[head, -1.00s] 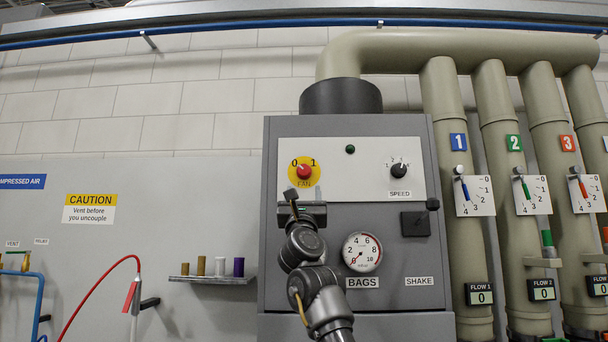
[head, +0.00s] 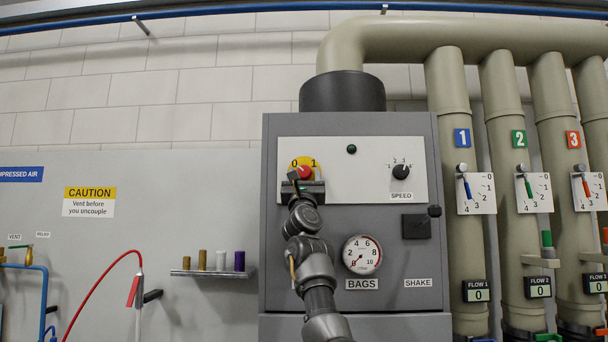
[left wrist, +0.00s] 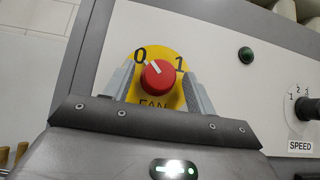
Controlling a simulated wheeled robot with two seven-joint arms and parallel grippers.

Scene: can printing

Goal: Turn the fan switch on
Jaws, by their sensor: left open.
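The fan switch (head: 305,172) is a red knob on a yellow disc, at the upper left of the grey cabinet's white panel. In the left wrist view the red knob (left wrist: 158,78) shows its white mark pointing up and left, toward the 0. My left gripper (left wrist: 158,88) is open, with one finger on each side of the knob; I cannot tell whether either touches it. In the head view my left gripper (head: 303,178) covers the lower part of the disc and the FAN label. My right gripper is not in view.
A dark green lamp (head: 351,149) and the black speed knob (head: 401,172) are on the same panel. A gauge (head: 362,254) and a black shake handle (head: 434,211) are below. A small shelf (head: 214,272) with several spools is at the left.

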